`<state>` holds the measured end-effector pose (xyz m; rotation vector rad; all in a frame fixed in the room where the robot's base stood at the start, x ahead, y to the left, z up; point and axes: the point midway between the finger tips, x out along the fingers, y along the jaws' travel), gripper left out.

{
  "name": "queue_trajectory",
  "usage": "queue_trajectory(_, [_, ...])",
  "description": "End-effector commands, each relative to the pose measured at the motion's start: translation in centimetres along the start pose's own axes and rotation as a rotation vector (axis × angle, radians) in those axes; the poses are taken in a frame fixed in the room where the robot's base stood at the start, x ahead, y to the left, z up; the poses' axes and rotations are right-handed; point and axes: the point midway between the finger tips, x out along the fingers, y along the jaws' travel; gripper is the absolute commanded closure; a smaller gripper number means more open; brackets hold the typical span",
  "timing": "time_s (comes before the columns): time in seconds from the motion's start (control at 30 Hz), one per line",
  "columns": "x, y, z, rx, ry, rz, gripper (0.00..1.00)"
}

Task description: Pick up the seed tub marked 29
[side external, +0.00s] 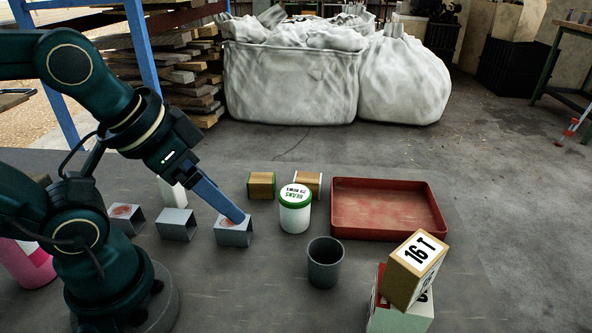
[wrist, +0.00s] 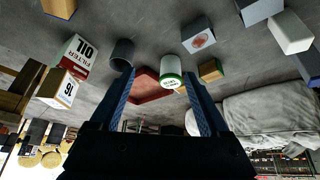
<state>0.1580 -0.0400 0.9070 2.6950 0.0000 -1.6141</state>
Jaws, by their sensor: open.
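The seed tub (side external: 294,218) is white with a green rim and stands upright on the floor left of the red tray. Its lid label reads BEANS with smaller print below that is hard to make out. In the wrist view the tub (wrist: 170,66) shows beyond my fingertips, between their lines. My gripper (side external: 243,219) is open and empty. In the side view its tip is left of the tub, apart from it, in front of a grey box. In the wrist view my gripper (wrist: 159,74) shows both blue fingers spread apart.
A red tray (side external: 340,233) lies right of the tub. A dark grey cup (side external: 324,267) stands in front. A box marked 16T (side external: 417,266) sits tilted on an oil filter box (side external: 402,318). Grey boxes (side external: 176,226) stand left; tan blocks (side external: 262,186) stand behind.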

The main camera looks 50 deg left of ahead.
Motion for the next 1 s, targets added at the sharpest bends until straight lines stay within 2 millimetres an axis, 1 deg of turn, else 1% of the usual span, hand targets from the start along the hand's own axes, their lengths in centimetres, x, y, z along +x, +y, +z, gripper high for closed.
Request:
queue_trajectory(0.33, [0.0, 0.0, 0.0, 0.000, 0.000, 0.000, 0.20])
queue_trajectory(0.37, [0.0, 0.0, 0.0, 0.000, 0.000, 0.000, 0.09])
queue_trajectory(0.4, [0.0, 0.0, 0.0, 0.000, 0.000, 0.000, 0.00])
queue_trajectory(0.67, [0.0, 0.0, -0.1, -0.003, -0.003, -0.001, 0.00])
queue_trajectory(0.77, [0.1, -0.1, -0.8, -0.021, -0.024, -0.003, 0.00])
queue_trajectory(0.87, [0.5, -0.3, -2.0, -0.057, -0.066, -0.009, 0.00])
queue_trajectory(1.0, [1.7, -0.7, -4.4, -0.126, -0.143, -0.020, 0.00])
